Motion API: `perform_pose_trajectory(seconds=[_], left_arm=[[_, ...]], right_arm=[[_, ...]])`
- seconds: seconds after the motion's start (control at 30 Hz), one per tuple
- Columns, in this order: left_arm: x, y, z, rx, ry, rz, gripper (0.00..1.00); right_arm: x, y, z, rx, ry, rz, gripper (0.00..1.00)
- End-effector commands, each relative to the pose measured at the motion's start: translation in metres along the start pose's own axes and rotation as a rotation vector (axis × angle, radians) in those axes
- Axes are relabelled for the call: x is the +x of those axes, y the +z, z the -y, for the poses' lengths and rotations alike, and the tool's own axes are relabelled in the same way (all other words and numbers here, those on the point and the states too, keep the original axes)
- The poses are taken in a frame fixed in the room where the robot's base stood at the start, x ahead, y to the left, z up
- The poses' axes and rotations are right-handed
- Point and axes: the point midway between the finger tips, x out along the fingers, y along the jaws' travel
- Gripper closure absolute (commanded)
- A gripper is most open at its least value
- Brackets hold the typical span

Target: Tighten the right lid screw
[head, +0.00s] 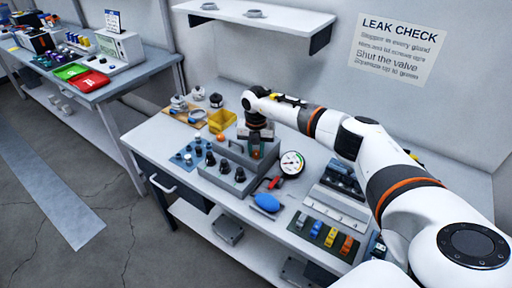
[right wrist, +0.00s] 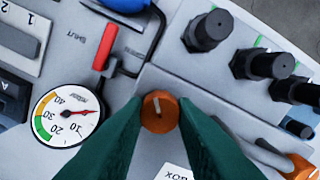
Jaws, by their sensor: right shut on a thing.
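Another orange screw (head: 221,137) shows at the lid's left end. My left gripper is not in view.
Several black glands (right wrist: 207,30) stand along the box front. A dial gauge (head: 291,163) and red valve handle (head: 274,183) are close to the right gripper. A blue oval thing (head: 267,202) lies in front. A yellow bin (head: 221,121) stands behind the box.

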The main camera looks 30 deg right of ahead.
Motion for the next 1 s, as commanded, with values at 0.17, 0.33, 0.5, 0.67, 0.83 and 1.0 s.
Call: perform_pose_trajectory(seconds=[0.17, 0.33, 0.5, 0.67, 0.83, 1.0], left_arm=[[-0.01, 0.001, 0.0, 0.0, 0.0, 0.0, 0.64], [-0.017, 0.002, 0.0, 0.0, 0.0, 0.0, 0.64], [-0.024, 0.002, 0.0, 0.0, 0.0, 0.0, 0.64], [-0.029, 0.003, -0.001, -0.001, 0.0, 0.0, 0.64], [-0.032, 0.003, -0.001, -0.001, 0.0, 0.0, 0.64], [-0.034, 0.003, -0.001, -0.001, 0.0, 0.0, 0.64]], right_arm=[[-0.004, -0.001, 0.001, 0.167, -0.003, -0.004, 0.98], [-0.004, -0.001, 0.0, 0.324, -0.002, -0.003, 0.98], [-0.003, -0.001, 0.0, 0.462, -0.003, -0.003, 0.98], [-0.003, -0.001, 0.0, 0.566, -0.003, -0.003, 0.98], [-0.003, -0.001, 0.0, 0.641, -0.003, -0.003, 0.98], [-0.002, -0.001, 0.0, 0.683, -0.003, -0.003, 0.98]])
